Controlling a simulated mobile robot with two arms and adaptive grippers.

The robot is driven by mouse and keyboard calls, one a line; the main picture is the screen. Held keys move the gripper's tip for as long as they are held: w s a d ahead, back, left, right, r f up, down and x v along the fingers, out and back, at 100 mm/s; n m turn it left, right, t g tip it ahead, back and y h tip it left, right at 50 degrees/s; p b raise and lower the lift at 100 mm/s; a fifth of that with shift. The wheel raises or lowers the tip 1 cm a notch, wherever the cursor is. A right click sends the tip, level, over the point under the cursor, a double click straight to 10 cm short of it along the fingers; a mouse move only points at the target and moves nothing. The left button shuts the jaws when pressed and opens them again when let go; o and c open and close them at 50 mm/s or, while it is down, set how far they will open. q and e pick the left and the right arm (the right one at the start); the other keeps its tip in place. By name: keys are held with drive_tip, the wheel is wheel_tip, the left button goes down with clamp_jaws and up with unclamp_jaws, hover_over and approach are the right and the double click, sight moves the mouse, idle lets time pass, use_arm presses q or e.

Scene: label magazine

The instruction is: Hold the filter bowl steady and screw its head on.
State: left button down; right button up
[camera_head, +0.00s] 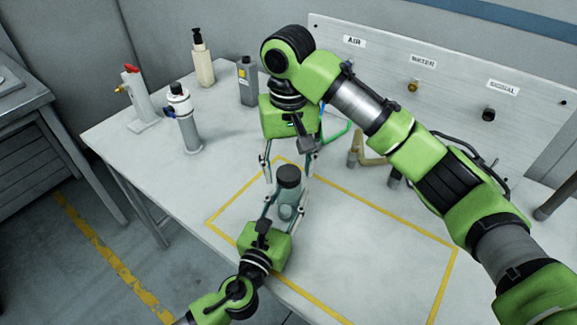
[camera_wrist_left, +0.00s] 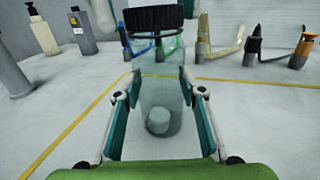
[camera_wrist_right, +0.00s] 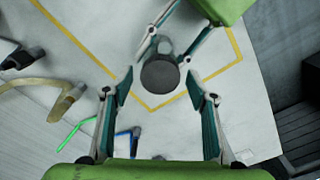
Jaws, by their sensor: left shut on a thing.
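The clear filter bowl (camera_wrist_left: 160,85) stands upright between the fingers of my left gripper (camera_head: 284,208), which is shut on it. The dark ribbed head (camera_wrist_left: 153,18) sits on top of the bowl; it also shows in the head view (camera_head: 288,174). I cannot tell how far it is threaded. A pale round piece (camera_wrist_left: 158,121) shows low inside the bowl. My right gripper (camera_head: 288,176) points down over the head. Its fingers are open, apart on either side, and hold nothing. The right wrist view shows the head (camera_wrist_right: 160,75) between and beyond the fingertips.
A white cylinder (camera_head: 186,130), a red-handled valve piece (camera_head: 138,100), a pump bottle (camera_head: 203,65) and a grey bottle (camera_head: 248,82) stand at the left. Yellow tape (camera_head: 365,205) bounds clear table at right.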

drive_tip(key=shift+r, duration=2.3)
drive_tip(key=shift+c, duration=0.4)
drive_tip(key=n, duration=0.1)
drive_tip(key=r+n, duration=0.1)
drive_tip(key=n, duration=0.3)
drive_tip(key=shift+a+r, duration=0.3)
drive_tip(key=n, duration=0.2)
drive_tip(key=r+n, duration=0.1)
drive_tip(key=n, duration=0.3)
drive_tip(key=r+n, duration=0.1)
drive_tip(key=shift+d+n, duration=0.3)
drive_tip(key=shift+n, duration=0.1)
drive_tip(key=shift+f, duration=0.1)
drive_tip(key=shift+s+f, duration=0.1)
drive_tip(key=shift+f, duration=3.9)
